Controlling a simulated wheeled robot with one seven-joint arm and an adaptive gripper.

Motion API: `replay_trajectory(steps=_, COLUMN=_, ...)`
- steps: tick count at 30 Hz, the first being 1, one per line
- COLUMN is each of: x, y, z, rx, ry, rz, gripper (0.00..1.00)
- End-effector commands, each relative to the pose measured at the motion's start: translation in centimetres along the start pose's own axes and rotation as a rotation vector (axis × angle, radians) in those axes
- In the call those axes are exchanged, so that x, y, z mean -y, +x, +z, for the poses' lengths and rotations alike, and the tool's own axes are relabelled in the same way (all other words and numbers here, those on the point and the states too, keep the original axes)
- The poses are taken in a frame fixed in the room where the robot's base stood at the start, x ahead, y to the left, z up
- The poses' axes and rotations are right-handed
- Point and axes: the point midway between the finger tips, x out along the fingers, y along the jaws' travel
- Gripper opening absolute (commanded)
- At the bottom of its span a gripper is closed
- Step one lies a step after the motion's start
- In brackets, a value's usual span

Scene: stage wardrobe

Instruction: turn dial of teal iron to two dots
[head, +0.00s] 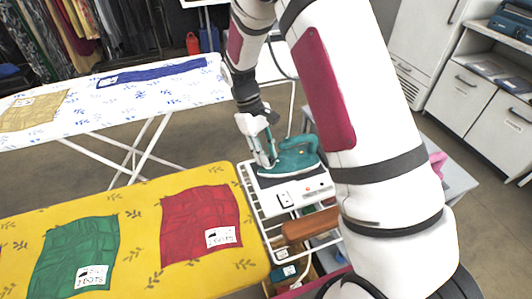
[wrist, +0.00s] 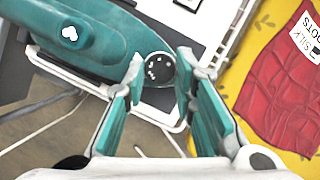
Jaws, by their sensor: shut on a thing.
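The teal iron (head: 295,156) rests on a white stand (head: 291,190) at the end of the yellow ironing board. It also fills the upper left of the wrist view (wrist: 75,38). Its round black dial (wrist: 159,70) has white marks on its face. Which setting it points to is too small to tell. My gripper (head: 267,162) is at the iron's left end. In the wrist view its two teal-padded fingers (wrist: 160,76) close on the dial from both sides. The dial is hidden in the head view.
The yellow board (head: 146,205) carries a red cloth (head: 199,221) and a green cloth (head: 72,256), both labelled. A white patterned ironing board (head: 130,101) stands behind. A brown rolled thing (head: 311,224) lies on a rack below the stand.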

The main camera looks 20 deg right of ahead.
Motion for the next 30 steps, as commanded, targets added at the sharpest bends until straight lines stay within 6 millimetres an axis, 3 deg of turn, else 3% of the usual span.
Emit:
replay_trajectory(steps=10, x=0.0, y=0.0, z=0.0, rx=0.0, ry=0.002, rz=-0.001, gripper=0.0)
replay_trajectory(steps=11, x=0.0, y=0.0, z=0.0, rx=0.0, ry=0.002, rz=-0.001, gripper=0.27)
replay_trajectory(steps=13, x=0.0, y=0.0, z=0.0, rx=0.0, ry=0.002, rz=0.0, gripper=0.43)
replay_trajectory(steps=14, x=0.0, y=0.0, z=0.0, rx=0.0, ry=0.002, rz=0.0, gripper=0.45)
replay_trajectory(steps=24, x=0.0, y=-0.3, z=0.0, rx=-0.001, ry=0.001, rz=0.0, gripper=0.45)
replay_trajectory(steps=30, x=-0.1, y=-2.8, z=-0.1, rx=-0.004, ry=0.001, rz=0.001, gripper=0.45)
